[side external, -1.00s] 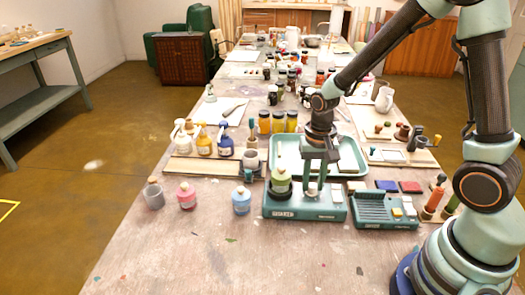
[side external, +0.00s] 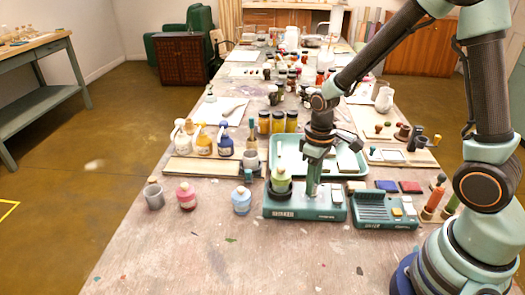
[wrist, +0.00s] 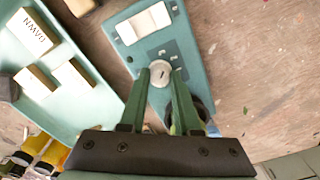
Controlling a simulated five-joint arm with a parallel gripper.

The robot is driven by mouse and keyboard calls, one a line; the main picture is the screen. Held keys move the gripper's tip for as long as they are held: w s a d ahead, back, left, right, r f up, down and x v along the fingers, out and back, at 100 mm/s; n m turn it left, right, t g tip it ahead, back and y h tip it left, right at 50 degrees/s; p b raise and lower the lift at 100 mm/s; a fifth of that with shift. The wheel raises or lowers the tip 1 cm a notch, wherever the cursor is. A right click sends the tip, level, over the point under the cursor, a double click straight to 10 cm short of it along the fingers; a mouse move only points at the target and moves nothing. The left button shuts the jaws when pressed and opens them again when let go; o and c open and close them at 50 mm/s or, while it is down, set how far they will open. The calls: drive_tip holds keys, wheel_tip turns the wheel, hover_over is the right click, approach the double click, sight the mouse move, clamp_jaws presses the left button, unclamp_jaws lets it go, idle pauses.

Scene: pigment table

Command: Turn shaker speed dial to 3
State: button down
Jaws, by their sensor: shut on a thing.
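The teal shaker (side external: 290,213) stands at the front of the table, with a green bottle (side external: 281,181) in its holder at the left end. In the wrist view its panel (wrist: 172,48) shows a pale round dial (wrist: 160,73) with a short dark mark on its face. My gripper (wrist: 160,80) is shut on the dial, one finger on each side. In the side view my gripper (side external: 312,194) points down onto the shaker and hides the dial. The marks around the dial are too small to read. A white rocker switch (wrist: 143,22) sits near the panel's end.
A second teal device (side external: 385,212) stands close on the right. A teal tray (side external: 282,163) with pale blocks lies behind the shaker. The table front is clear.

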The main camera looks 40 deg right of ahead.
drive_tip(key=shift+n, duration=1.6)
drive_tip(key=c, duration=0.6)
unclamp_jaws()
drive_tip(key=shift+r, duration=0.15)
wheel_tip(320, 180, up, 12)
drive_tip(key=shift+f, duration=0.1)
